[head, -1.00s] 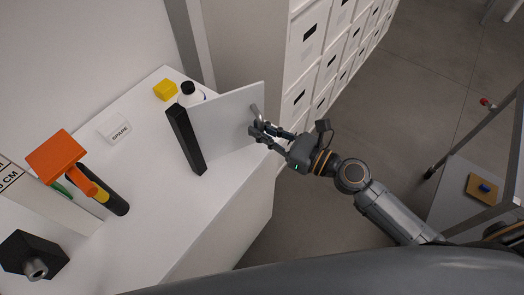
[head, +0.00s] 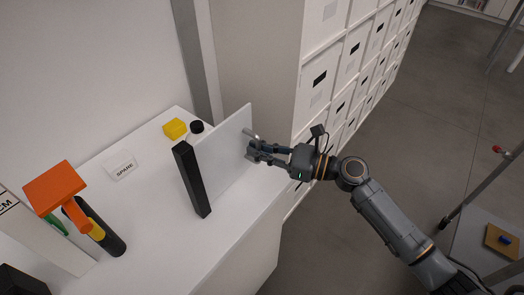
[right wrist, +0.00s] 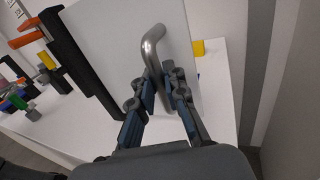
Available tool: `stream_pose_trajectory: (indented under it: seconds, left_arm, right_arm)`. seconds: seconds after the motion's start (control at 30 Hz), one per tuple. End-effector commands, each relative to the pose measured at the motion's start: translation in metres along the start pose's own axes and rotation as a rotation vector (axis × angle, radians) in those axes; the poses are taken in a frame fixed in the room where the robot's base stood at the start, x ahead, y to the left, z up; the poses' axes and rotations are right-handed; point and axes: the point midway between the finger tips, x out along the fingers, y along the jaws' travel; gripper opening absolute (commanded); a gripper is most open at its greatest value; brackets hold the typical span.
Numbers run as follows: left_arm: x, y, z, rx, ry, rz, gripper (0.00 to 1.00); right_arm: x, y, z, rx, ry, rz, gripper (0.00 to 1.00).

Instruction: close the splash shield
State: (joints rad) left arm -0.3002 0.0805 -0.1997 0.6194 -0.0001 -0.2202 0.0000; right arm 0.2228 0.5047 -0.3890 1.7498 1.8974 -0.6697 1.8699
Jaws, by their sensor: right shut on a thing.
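The splash shield (head: 222,152) is a flat pale panel standing upright on the white bench, joined along one side to a black post (head: 192,180). A bent metal handle (right wrist: 150,48) is on its outer face near the free edge; it shows small in the head view (head: 249,134). My right gripper (head: 251,151) is shut on the handle, with its fingers on either side of the bar in the right wrist view (right wrist: 161,82). The panel stands out at an angle from the post. My left gripper is not in view.
Behind the shield are a yellow block (head: 175,128) and a black-capped jar (head: 197,127), mostly hidden. A SPARE card (head: 121,166) and an orange-topped stand (head: 56,187) are on the left. White drawers (head: 327,82) rise behind. The bench front is clear.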

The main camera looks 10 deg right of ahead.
Motion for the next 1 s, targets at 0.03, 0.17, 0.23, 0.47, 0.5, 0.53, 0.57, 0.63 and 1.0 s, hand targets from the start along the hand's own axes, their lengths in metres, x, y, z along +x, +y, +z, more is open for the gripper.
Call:
stream_pose_trajectory:
  seconds: [0.03, 0.17, 0.23, 0.47, 0.5, 0.53, 0.57, 0.63, 1.0]
  left_arm:
    - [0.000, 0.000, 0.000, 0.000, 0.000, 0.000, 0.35]
    - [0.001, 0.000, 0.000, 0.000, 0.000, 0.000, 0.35]
    - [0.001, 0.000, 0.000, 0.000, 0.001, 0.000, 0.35]
    - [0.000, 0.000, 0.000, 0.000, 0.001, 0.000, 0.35]
    - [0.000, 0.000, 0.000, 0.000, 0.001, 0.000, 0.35]
    - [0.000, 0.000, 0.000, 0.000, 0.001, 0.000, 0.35]
    - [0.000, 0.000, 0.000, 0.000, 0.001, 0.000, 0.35]
    - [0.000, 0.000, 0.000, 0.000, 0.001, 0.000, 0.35]
    - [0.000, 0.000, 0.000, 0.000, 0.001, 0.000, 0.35]
  right_arm:
    - [0.001, 0.002, -0.005, 0.005, 0.007, 0.005, 0.00]
    - [0.001, 0.002, -0.005, 0.005, 0.007, 0.004, 0.00]
    - [0.001, 0.002, -0.005, 0.005, 0.007, 0.003, 0.00]
    - [0.001, 0.001, -0.004, 0.003, 0.005, 0.002, 0.22]
    - [0.001, 0.001, -0.003, 0.003, 0.004, 0.001, 0.22]
    - [0.001, 0.001, -0.003, 0.002, 0.004, 0.001, 0.22]
    - [0.001, 0.001, -0.003, 0.002, 0.003, 0.001, 0.22]
    - [0.001, 0.001, -0.002, 0.001, 0.002, 0.000, 0.22]
    - [-0.045, 0.000, -0.004, 0.005, 0.006, -0.002, 0.22]
